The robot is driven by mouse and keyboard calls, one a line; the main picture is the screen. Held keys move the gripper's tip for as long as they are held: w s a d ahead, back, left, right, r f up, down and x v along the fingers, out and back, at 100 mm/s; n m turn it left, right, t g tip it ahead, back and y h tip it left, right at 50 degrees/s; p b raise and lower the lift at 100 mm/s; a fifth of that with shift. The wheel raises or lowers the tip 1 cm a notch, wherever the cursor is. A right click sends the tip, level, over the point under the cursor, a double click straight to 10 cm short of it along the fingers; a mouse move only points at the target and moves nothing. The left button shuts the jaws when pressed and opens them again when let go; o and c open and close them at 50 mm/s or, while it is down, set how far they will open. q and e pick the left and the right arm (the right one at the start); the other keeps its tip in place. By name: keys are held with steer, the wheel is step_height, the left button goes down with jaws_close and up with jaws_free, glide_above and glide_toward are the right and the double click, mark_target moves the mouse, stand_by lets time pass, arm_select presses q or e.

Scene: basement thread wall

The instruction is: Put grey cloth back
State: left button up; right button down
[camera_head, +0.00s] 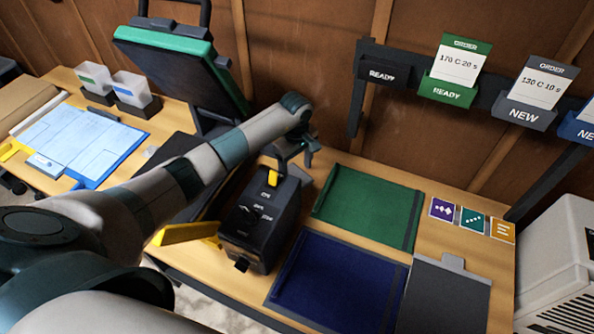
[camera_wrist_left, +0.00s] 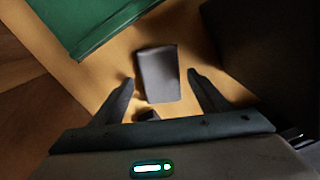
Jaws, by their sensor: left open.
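A small grey folded-looking piece (camera_wrist_left: 158,73), which may be the grey cloth, lies on the wooden table in the left wrist view. A larger dark grey sheet (camera_head: 443,300) with a tab lies at the table's front right. My right gripper is not in view.
A green-topped press (camera_head: 180,65) stands behind my arm. Card holders (camera_head: 448,88) hang on the wall.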

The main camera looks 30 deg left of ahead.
mark_target(296, 175)
arm_select(q)
step_height(296, 175, up, 11)
steer(key=b, duration=0.4)
stand_by(0.8)
